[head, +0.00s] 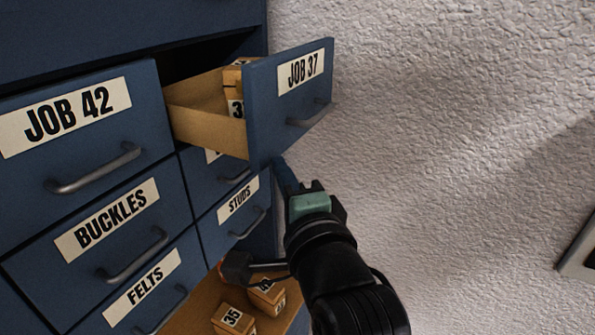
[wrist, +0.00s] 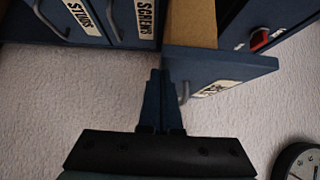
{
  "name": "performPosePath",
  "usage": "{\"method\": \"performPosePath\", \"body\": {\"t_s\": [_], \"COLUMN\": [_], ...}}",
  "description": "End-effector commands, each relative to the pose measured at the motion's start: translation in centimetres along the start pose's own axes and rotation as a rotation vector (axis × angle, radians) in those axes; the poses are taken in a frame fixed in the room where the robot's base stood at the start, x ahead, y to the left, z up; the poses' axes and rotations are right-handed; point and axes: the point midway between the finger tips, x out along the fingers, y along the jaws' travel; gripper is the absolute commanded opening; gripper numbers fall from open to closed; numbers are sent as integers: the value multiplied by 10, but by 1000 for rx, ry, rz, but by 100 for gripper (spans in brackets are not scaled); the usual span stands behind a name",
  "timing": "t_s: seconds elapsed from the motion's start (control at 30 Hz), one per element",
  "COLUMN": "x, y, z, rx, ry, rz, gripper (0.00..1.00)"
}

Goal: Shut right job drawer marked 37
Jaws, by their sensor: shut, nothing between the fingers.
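The JOB 37 drawer (head: 258,105) is at the top right of the blue cabinet. It is pulled out, its wooden inside showing, with numbered wooden blocks (head: 235,92) in it. Its front has a grey handle (head: 310,115). In the wrist view the drawer front (wrist: 235,75) is right of the fingers, its label partly legible and its handle (wrist: 184,92) near them. My gripper (head: 282,170) is shut and empty, just below the lower edge of the drawer front. In the wrist view the shut fingertips (wrist: 155,75) are beside the front; I cannot tell whether they touch.
The JOB 42 (head: 150,150), BUCKLES (head: 90,260), FELTS and STUDS (head: 258,198) drawer fronts are around it. Numbered blocks (head: 232,319) and a dark tool (head: 236,268) lie on wood below. A white wall (head: 450,130) is at right. A clock (wrist: 298,162) shows in the wrist view.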

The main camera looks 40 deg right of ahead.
Motion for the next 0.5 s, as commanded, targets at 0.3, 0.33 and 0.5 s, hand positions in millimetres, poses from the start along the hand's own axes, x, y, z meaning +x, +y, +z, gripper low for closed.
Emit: {"method": "performPosePath", "body": {"t_s": [0.3,0.33,0.5], "x": [53,57,75], "y": [-2,-1,0], "z": [58,62,80], "rx": [-3,-3,-3], "ry": [-11,-10,-8], "rz": [1,0,-1], "gripper": [0,0,0]}}
